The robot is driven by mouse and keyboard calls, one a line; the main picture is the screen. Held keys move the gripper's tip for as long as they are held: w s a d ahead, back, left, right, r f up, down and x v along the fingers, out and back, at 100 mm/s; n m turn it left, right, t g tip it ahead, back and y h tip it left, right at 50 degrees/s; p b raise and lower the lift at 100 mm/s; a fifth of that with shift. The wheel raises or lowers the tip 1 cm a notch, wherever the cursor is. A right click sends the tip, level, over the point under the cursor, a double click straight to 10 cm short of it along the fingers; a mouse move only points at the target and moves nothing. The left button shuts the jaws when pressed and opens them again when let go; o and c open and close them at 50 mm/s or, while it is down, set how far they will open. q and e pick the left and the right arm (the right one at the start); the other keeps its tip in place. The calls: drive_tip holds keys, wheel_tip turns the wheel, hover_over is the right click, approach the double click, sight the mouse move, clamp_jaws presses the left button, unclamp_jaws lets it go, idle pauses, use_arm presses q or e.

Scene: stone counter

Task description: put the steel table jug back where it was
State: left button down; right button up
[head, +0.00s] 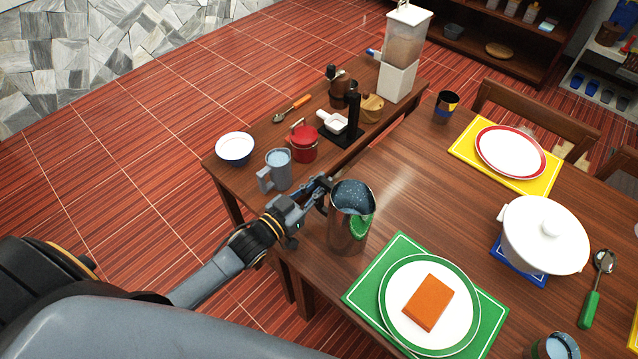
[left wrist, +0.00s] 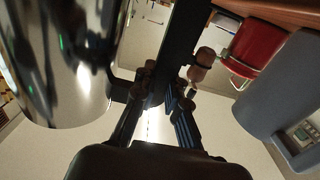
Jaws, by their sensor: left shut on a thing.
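The steel table jug (head: 345,236) is shiny and open at the top, with dark speckled contents showing. It appears upright at the near left part of the dining table (head: 412,190); I cannot tell whether its base touches the wood. My left gripper (head: 322,192) reaches in from the left and is shut on the jug's dark handle. In the left wrist view the jug's steel body (left wrist: 65,65) fills the left side, and its dark handle (left wrist: 178,50) runs down between the fingers (left wrist: 160,105). My right gripper is not in view.
A grey mug (head: 279,172), a red canister (head: 303,146) and a white bowl (head: 235,149) stand on the narrower side table. A green placemat (head: 357,292) with a plate lies right of the jug. A white tureen (head: 540,240) stands further right. Bare wood lies behind the jug.

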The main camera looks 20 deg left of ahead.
use_arm(q)
drive_tip(key=shift+r, duration=0.2)
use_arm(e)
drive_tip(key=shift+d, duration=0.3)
use_arm(q)
drive_tip(key=c, duration=1.8)
unclamp_jaws()
drive_tip(key=shift+f, duration=0.35)
drive_tip(key=o, duration=0.4)
drive_tip(key=shift+s+r, duration=0.1)
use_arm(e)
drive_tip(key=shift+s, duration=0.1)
use_arm(q)
drive_tip(key=shift+s+r, duration=0.1)
